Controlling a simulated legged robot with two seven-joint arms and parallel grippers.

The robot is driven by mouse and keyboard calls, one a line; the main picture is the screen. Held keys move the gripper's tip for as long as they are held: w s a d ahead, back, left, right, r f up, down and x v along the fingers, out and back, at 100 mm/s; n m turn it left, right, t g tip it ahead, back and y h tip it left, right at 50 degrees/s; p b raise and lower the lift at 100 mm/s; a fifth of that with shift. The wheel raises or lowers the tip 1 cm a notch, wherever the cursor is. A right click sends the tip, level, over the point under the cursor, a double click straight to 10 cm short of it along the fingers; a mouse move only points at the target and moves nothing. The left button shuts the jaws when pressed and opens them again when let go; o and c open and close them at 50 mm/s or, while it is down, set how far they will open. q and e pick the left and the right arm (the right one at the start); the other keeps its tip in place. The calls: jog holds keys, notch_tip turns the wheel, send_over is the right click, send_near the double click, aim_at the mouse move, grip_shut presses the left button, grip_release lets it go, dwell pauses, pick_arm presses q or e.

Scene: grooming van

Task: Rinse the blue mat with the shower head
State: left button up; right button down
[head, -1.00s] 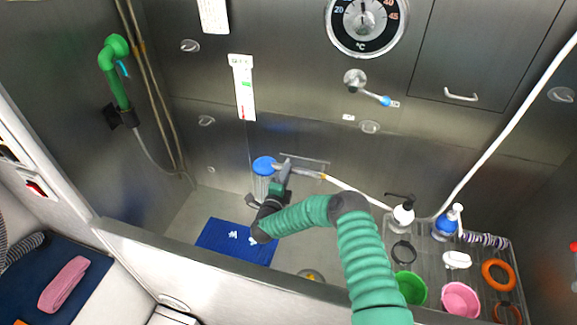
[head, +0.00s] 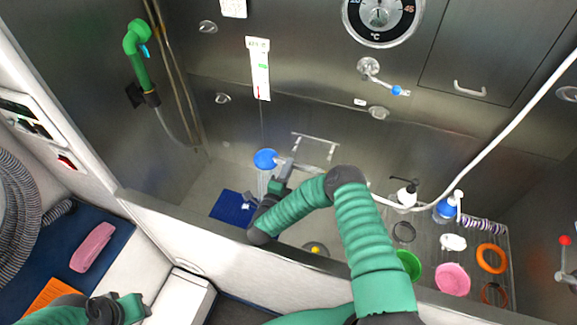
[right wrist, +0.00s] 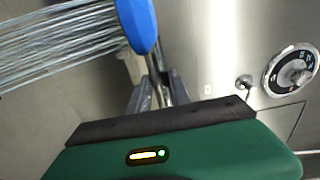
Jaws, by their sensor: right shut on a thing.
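The shower head (head: 265,159) has a blue face and a pale handle, and is held above the tub floor. My right gripper (head: 284,170) is shut on its handle. In the right wrist view, the blue head (right wrist: 140,24) sprays several streams of water to the left, with my right gripper (right wrist: 160,92) around the handle. The blue mat (head: 228,207) lies on the tub floor, below and left of the shower head; my right arm may hide part of it. My left gripper (head: 130,308) is at the bottom left, outside the tub, with its jaw gap unclear.
A white hose runs from the handle to the upper right. A rack at the right holds pump bottles (head: 406,193), a green cup (head: 409,264), a pink cup (head: 452,279) and an orange ring (head: 491,259). The tub's front wall (head: 180,222) stands before me. A green nozzle (head: 138,50) hangs at left.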

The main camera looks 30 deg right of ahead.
notch_tip(320, 180, up, 5)
jog(key=p, duration=0.3)
jog(key=shift+p, duration=0.4)
jog(key=s+a+f+m+g+h+p, duration=0.1)
jog(key=s+a+f+m+g+p, duration=0.1)
jog(key=s+f+m, duration=0.3)
jog(key=shift+f+m+g+h+p, duration=0.4)
jog(key=shift+f+m+g, duration=0.1)
jog(key=shift+f+g, duration=0.25)
jog(key=shift+s+a+r, duration=0.1)
jog(key=shift+r, duration=0.1)
